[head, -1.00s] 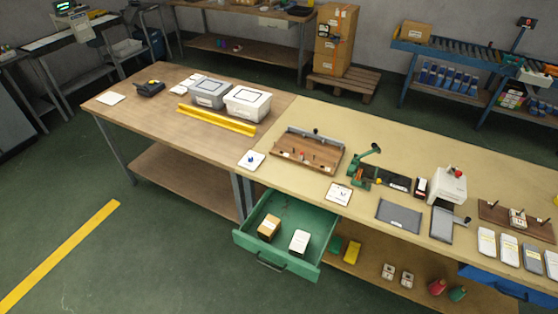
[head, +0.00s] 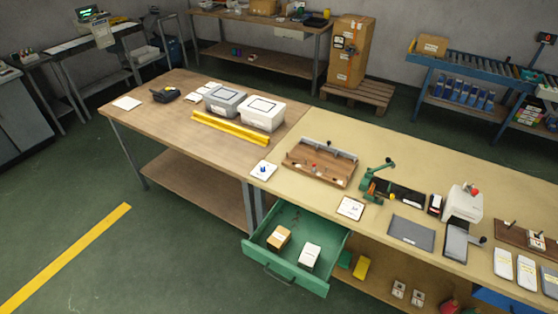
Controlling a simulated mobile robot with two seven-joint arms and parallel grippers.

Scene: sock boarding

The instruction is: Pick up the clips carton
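An open green drawer (head: 330,262) sticks out from under the bench. Inside it lie a tan carton (head: 278,238) at the left and a white carton (head: 310,256) to its right, a little apart. Their labels are too small to read, so I cannot tell which one is the clips carton. Neither of my grippers is in view.
Above the drawer, the bench (head: 400,160) holds a wooden fixture (head: 321,163), a green hand press (head: 375,182) and a grey mat (head: 411,232). Grey and white bins and yellow rails (head: 230,131) stand on the left table. The green floor before the drawer is clear.

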